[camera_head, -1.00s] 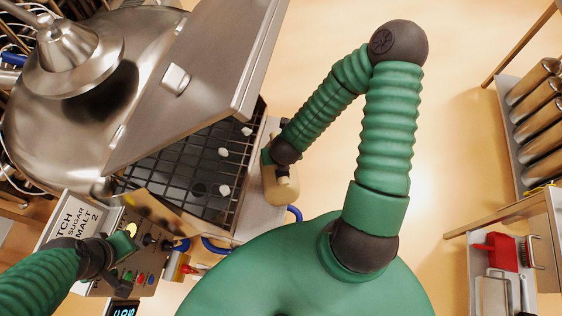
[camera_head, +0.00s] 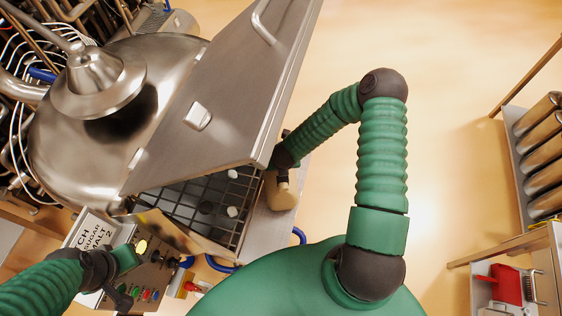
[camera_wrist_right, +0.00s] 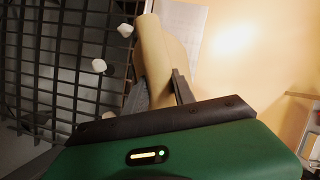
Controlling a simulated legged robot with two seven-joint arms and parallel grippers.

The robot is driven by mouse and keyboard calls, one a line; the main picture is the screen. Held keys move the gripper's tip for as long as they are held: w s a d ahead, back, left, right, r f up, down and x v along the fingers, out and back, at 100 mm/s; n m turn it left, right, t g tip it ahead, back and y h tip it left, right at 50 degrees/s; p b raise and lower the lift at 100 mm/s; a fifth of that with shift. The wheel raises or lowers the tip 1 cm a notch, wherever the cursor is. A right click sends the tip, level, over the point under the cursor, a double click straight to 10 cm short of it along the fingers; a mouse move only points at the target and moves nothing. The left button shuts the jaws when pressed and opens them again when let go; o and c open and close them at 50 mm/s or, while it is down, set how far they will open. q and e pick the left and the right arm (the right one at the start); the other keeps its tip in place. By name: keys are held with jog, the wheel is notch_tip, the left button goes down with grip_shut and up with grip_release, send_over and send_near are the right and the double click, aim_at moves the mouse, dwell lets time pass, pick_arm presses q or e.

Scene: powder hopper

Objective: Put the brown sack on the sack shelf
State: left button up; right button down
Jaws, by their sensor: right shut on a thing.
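The brown sack (camera_head: 283,192), a tan rounded bundle, is at the right side of the hopper grate in the head view.
The steel lid (camera_head: 235,90) stands tilted over the grate (camera_head: 200,207), close to my right forearm. White lumps (camera_head: 232,211) lie on the grate. A bench with a red scoop (camera_head: 506,284) is at the lower right. Open floor (camera_head: 450,130) lies between hopper and rack.

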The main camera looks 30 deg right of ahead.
jog(key=shift+w+d+f, duration=0.1)
jog(key=shift+d+f, duration=0.05)
jog(key=shift+f, duration=0.35)
jog(key=c, duration=1.4)
grip_release()
jog(key=shift+f, duration=0.1)
jog(key=o, duration=0.4)
jog(key=shift+s, duration=0.2)
jog(key=shift+c, duration=0.2)
pick_arm(q)
jog(key=shift+s+r, duration=0.15)
jog(key=shift+r, duration=0.1)
